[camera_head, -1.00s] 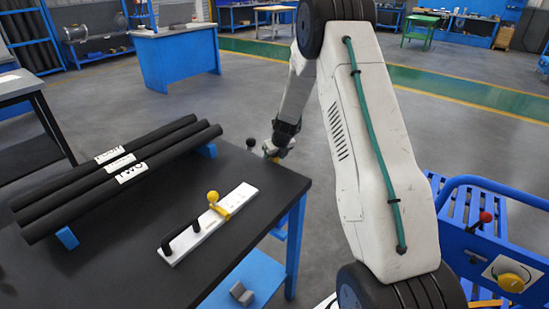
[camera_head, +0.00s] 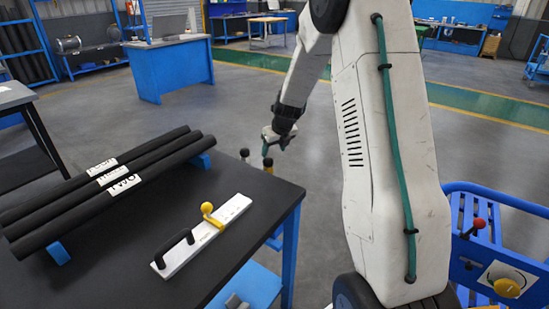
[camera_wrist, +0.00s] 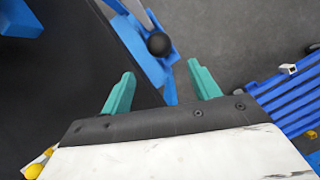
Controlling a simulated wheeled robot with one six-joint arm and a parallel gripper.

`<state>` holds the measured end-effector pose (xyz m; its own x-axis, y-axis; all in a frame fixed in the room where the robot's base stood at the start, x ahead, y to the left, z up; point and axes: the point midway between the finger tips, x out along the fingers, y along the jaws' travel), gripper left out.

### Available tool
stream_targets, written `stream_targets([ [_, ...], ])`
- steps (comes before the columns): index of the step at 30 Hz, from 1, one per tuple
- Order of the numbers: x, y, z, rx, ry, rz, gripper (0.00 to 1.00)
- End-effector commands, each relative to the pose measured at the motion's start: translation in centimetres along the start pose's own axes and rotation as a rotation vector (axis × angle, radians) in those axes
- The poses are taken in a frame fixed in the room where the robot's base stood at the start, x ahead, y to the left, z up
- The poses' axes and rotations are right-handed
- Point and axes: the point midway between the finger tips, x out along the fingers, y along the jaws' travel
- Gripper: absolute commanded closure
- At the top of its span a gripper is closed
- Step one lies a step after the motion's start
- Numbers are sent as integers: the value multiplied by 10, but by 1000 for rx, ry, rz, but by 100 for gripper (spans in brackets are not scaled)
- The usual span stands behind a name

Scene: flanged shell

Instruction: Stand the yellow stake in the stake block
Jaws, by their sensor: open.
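A yellow ball-topped piece (camera_head: 207,209) stands on a long white plate (camera_head: 234,208) with a black handle, on the dark table. I cannot tell whether this piece is the stake. My gripper (camera_head: 267,147) is beyond the table's far right corner, pointing down. In the wrist view my gripper (camera_wrist: 160,70) has its two teal fingers spread, with nothing between them. Ahead of the fingers, a black ball (camera_wrist: 158,43) sits over a blue and white fixture (camera_wrist: 148,64) beside the table edge. No stake block can be made out with certainty.
Several black rolls (camera_head: 120,178) lie on blue supports at the table's left. A blue slatted cart (camera_head: 470,218) with a red knob stands at right. It also shows in the wrist view (camera_wrist: 290,98). Open grey floor lies beyond the table.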

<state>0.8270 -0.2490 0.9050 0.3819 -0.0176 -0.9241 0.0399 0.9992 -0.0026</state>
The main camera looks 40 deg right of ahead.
Motion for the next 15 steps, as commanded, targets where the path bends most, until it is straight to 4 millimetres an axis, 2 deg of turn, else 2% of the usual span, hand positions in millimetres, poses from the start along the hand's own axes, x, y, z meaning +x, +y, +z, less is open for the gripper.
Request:
stream_targets([
  [2,-12,6,0,-46,0,4,39],
  [5,-41,26,-2,-210,5,21,39],
  [8,-86,58,-12,-495,13,50,39],
  [11,-136,92,-32,-837,21,85,39],
  [15,-197,134,-73,-1316,28,138,39],
])
